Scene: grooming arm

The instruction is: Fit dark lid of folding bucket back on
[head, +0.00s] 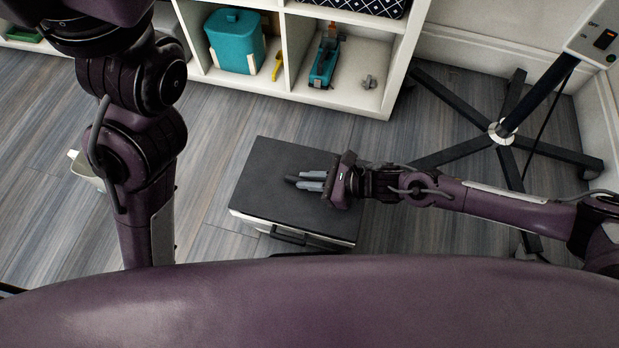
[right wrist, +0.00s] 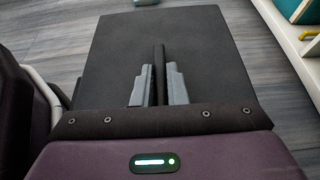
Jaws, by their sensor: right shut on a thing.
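The dark lid (head: 268,172) is a flat, near-black rectangular panel lying over the pale folding bucket (head: 246,219) on the floor. A strip of the bucket's white side and a dark handle (head: 290,236) show below the lid's front edge. I cannot tell if the lid is fully seated. My right gripper (head: 298,181) reaches in from the right over the lid. In the right wrist view, the grey fingers (right wrist: 158,84) are shut on a thin dark upright piece at the lid (right wrist: 215,60). My left gripper is out of view; only my left arm shows.
A white shelf (head: 340,97) at the back holds a teal bin (head: 235,40) and a teal tool (head: 325,60). A dark star-shaped stand base (head: 502,131) is at the right. Wood floor (head: 205,190) lies clear left of the bucket. A pale object (head: 88,172) sits partly behind my left arm.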

